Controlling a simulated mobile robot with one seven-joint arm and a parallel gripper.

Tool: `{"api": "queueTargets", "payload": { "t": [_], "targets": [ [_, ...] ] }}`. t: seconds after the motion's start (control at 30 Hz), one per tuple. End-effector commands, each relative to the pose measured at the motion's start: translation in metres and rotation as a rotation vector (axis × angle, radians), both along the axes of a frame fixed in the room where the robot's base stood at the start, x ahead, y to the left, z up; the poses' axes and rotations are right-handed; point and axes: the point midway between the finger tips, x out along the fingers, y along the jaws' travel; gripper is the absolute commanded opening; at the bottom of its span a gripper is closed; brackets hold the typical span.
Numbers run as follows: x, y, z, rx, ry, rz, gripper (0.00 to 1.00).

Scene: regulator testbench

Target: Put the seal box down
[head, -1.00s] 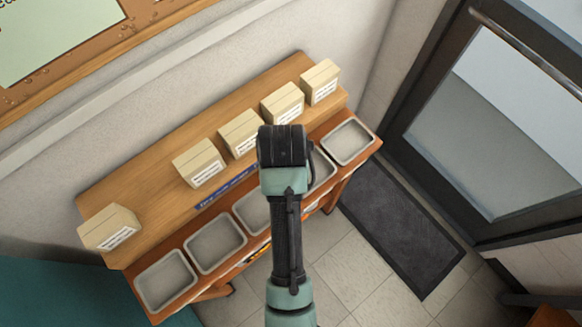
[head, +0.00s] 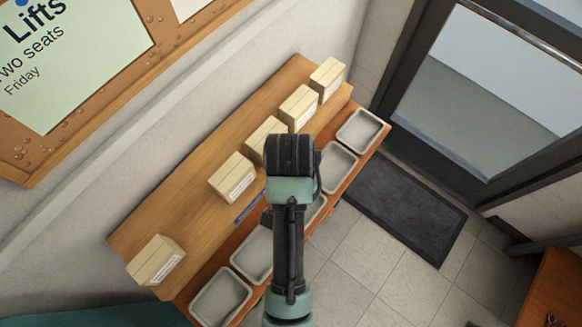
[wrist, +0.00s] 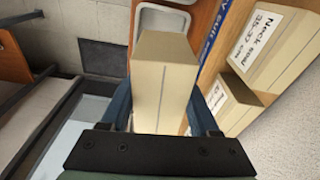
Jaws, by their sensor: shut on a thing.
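In the wrist view a plain cream seal box (wrist: 163,85) stands between the two blue fingers of my gripper (wrist: 161,108), which is shut on it. Its label does not show. In the head view my dark wrist (head: 290,155) hides the fingers and the held box. I cannot tell from there whether the box touches anything below it. Labelled boxes stand on the wooden shelf (head: 195,213); in the wrist view one reads "Neck seal 35-37 cm" (wrist: 268,45), with another box (wrist: 232,105) beside it, right of the held box.
Several cream boxes stand along the shelf, with a wide gap between the far left one (head: 155,260) and its neighbour (head: 232,178). Grey trays (head: 220,297) line the lower front ledge. A door (head: 470,85) and dark mat (head: 405,197) lie to the right.

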Motion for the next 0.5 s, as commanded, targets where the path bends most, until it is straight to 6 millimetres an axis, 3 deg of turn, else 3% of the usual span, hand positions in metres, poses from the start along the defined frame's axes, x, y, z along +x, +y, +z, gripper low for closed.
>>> {"api": "queueTargets", "payload": {
  "t": [0.13, 0.4, 0.5],
  "targets": [
    [-0.003, 0.000, -0.002, -0.001, 0.000, -0.094, 0.00],
    [-0.004, 0.000, -0.048, -0.001, 0.001, -0.107, 0.00],
    [-0.003, 0.000, -0.056, 0.000, -0.002, -0.106, 0.00]
  ]
}}
